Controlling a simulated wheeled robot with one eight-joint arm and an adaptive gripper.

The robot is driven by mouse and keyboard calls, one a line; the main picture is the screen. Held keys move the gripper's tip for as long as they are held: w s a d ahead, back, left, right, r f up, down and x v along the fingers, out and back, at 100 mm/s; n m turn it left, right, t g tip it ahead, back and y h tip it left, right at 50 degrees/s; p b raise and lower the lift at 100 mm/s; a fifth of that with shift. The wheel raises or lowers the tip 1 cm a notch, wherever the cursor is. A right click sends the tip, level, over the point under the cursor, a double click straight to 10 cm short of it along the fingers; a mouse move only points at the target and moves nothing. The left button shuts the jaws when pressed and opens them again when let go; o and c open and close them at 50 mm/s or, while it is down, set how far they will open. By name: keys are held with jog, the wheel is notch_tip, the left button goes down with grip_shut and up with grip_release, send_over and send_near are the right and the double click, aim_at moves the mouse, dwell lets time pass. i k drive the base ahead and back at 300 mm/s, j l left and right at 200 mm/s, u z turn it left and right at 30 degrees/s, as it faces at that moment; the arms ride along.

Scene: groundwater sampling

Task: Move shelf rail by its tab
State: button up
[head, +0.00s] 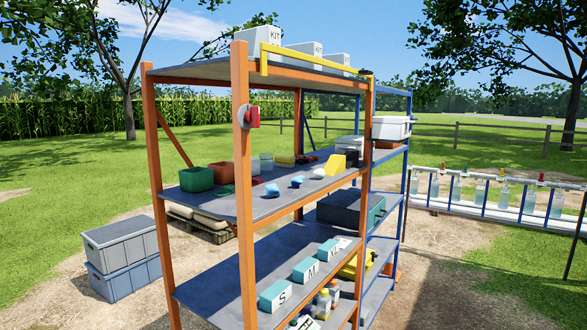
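The shelf rail (312,58) is a yellow bar along the front edge of the top shelf (205,70). It runs from the near left post to the right post of an orange shelving unit (243,200). Its left end has a short upright yellow piece (264,59), and a small dark piece (366,72) sits at its right end. I cannot tell for sure which of these is the tab. My gripper is not in view.
White KIT boxes (262,39) stand behind the rail on the top shelf. A red and grey fitting (251,116) is on the near orange post. Lower shelves hold bins, boxes and bottles. Grey crates (122,256) stand left; a bottle rack (490,212) stands right. Bare ground lies around the shelving.

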aim_at(264, 48)
jog(key=i+l, duration=0.8)
jog(key=i, duration=0.2)
jog(key=z, duration=0.05)
